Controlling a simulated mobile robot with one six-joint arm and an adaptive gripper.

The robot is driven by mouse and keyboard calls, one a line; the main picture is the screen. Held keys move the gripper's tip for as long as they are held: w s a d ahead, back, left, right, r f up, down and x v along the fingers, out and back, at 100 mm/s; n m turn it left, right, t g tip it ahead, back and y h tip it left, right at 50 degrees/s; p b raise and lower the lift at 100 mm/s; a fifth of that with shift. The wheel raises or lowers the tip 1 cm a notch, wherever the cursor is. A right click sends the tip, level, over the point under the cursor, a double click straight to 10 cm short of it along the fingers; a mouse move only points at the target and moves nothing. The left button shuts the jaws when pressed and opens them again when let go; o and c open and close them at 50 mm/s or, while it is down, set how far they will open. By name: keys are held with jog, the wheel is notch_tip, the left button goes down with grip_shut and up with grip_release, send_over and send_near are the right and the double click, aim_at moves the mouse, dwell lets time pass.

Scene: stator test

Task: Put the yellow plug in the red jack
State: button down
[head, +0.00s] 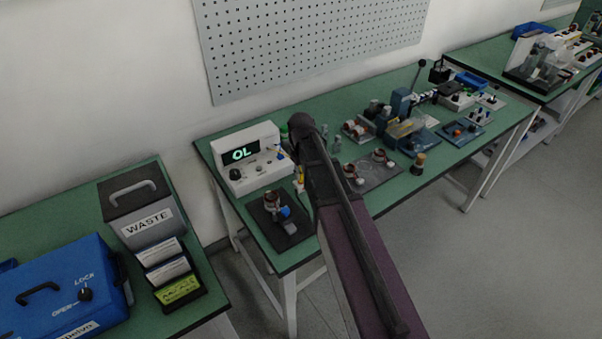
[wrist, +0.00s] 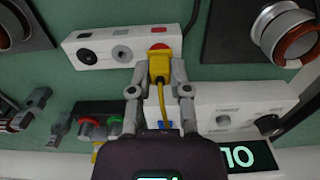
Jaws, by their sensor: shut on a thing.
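The yellow plug (wrist: 160,66) is between the fingertips of my gripper (wrist: 160,88), which is shut on it. Its yellow cable runs back toward my wrist. A white jack box (wrist: 104,57) has a black jack, a grey jack and the red jack (wrist: 158,46) in a row. The plug's front end overlaps the lower side of the red jack in the wrist view; I cannot tell whether it touches or enters it. In the head view a bit of the yellow plug (head: 300,174) shows beside my arm, which hides most of the gripper and the jack box.
The white meter (head: 247,158) reads OL, and its display (wrist: 248,157) appears upside down in the wrist view. A copper-wound stator (wrist: 297,38) stands on a dark plate at upper right. Red and green clips (wrist: 100,121) lie at left. A grey waste bin (head: 138,215) is on another table.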

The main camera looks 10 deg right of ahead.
jog(key=shift+f+b, duration=0.5)
jog(key=shift+f, duration=0.05)
dwell(0.6)
jog(key=c, duration=0.5)
grip_release()
jog(key=shift+r, duration=0.15)
notch_tip(320, 180, up, 7)
jog(key=p, duration=0.7)
jog(key=s+a, duration=0.7)
jog(key=w, duration=0.5)
jog(key=w+a+f+b, duration=0.1)
jog(key=w, duration=0.4)
jog(key=w+a+f+b, duration=0.1)
jog(key=w, duration=0.5)
jog(key=shift+a+f, duration=0.1)
jog(key=shift+f, duration=0.1)
jog(key=shift+w+f+b, duration=0.3)
jog(key=shift+b, duration=0.05)
